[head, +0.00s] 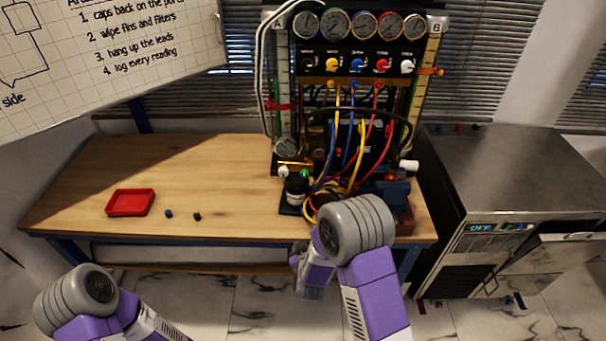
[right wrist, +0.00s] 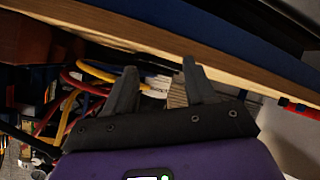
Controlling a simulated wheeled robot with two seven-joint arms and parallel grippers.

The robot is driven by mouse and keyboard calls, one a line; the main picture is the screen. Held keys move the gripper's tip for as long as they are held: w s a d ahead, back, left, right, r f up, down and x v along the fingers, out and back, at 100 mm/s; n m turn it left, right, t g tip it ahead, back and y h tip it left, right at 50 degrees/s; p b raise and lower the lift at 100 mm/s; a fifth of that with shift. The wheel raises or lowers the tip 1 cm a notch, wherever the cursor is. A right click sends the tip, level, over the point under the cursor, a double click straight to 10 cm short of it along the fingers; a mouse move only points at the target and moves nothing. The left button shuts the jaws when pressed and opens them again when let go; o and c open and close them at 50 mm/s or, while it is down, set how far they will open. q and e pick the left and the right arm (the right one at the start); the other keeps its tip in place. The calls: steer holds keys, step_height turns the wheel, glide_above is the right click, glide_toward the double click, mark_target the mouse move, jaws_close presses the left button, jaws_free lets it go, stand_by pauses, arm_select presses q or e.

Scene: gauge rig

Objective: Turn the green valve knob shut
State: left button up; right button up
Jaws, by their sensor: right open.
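A small green knob (head: 304,174) shows in the head view, low on the gauge rig (head: 360,52), beside a white knob (head: 284,172) and just above a dark bottle-like part. Its turning position is too small to tell. My right gripper (head: 297,260) is in front of the bench's front edge, below and apart from the green knob, and partly hidden by my own arm. In the right wrist view its two dark fingers (right wrist: 159,68) stand apart with nothing held. The green knob cannot be made out there. My left gripper is out of view; only its arm shows at lower left.
Yellow, blue and red hoses (head: 350,165) hang in front of the rig. A blue vise-like block (head: 393,192) stands right of them. A red tray (head: 130,202) and two small caps (head: 169,214) lie on the bench (head: 215,180), whose left part is mostly clear. A steel cabinet (head: 500,165) stands right.

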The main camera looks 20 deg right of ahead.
mark_target(304, 176)
steer(key=w+r+n+t+h, duration=0.1)
steer(key=w+r+t+h, duration=0.15)
steer(key=r, duration=0.55)
steer(key=w+r+t+h, duration=0.1)
steer(key=w+r+t, duration=0.15)
steer(key=r, duration=0.55)
steer(key=x, duration=0.5)
steer(key=shift+w+f, duration=0.1)
steer(key=shift+w, duration=0.25)
steer(key=shift+w+d+n, duration=0.25)
steer(key=shift+w+n, duration=0.05)
steer(key=shift+w, duration=0.4)
steer(key=shift+c, duration=0.3)
jaws_close()
